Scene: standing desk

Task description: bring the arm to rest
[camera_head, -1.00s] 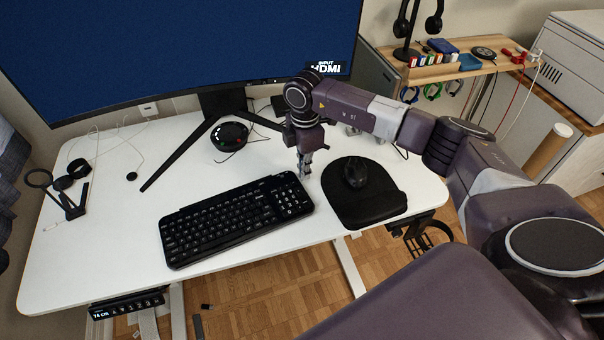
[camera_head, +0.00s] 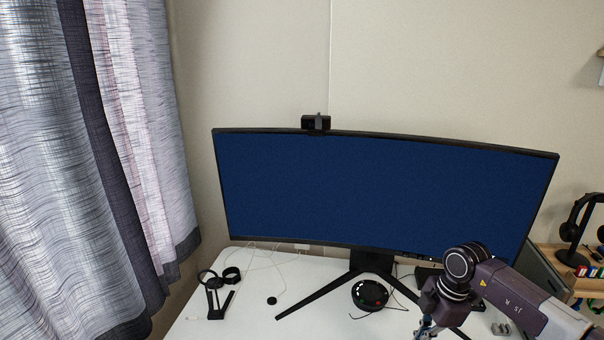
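My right arm comes in from the lower right in the head view and reaches over the white desk (camera_head: 240,310). My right gripper (camera_head: 424,330) points down at the bottom edge and is cut off there, so its fingertips and any gap between them do not show clearly. My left arm and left gripper are not in the picture.
A wide curved monitor (camera_head: 380,192) with a webcam (camera_head: 316,122) stands at the back of the desk. A round black device (camera_head: 369,294) sits by its stand. A black holder (camera_head: 217,298) stands at left. Curtains (camera_head: 110,150) hang at left. A headphone stand (camera_head: 575,240) is at right.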

